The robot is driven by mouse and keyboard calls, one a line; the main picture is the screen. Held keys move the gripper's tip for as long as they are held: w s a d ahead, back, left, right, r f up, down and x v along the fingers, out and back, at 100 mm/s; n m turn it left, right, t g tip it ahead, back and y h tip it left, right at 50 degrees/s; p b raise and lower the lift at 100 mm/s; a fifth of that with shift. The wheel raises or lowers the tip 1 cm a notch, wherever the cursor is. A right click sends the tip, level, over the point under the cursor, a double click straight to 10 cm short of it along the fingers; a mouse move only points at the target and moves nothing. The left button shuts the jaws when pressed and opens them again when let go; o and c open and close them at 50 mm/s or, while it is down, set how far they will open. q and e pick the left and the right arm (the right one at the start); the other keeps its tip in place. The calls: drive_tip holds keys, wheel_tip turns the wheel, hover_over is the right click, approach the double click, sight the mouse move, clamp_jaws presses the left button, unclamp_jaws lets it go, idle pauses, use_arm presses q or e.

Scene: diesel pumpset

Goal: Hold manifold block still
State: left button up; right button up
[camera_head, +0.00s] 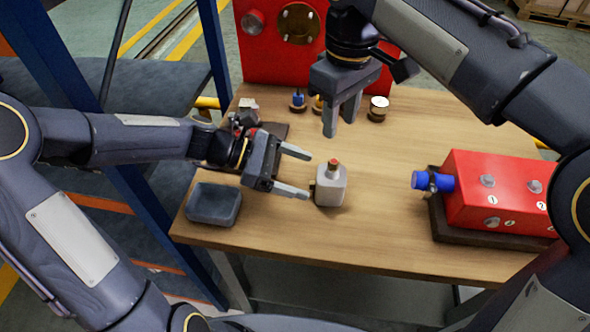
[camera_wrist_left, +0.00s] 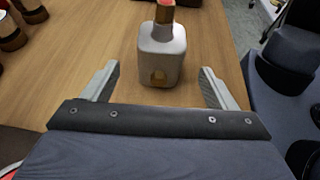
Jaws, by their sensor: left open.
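The manifold block (camera_head: 330,187) is a pale grey block with an orange-red fitting on top. It stands upright on the wooden table near the front edge. In the left wrist view the block (camera_wrist_left: 162,62) is centred ahead of the two fingers, with a brass-coloured port facing the gripper. My left gripper (camera_head: 306,174) is open and empty, its fingertips just short of the block's left side and spread wider than it. My right gripper (camera_head: 342,118) points down above the table behind the block, its fingers apart and empty.
A blue-grey bin (camera_head: 213,222) stands at the table's front left. A red box (camera_head: 500,185) with a blue fitting (camera_head: 433,181) is at the right. Small parts, including a white-topped one (camera_head: 378,108), stand at the back before a red panel (camera_head: 250,60). Table between block and red box is clear.

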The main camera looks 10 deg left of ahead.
sight(330, 183)
use_arm(q)
drive_tip(key=x, duration=0.7)
drive_tip(key=shift+d+f, duration=0.1)
drive_tip(key=shift+d, duration=0.25)
drive_tip(key=shift+c, duration=1.2)
drive_tip(key=c, duration=1.2)
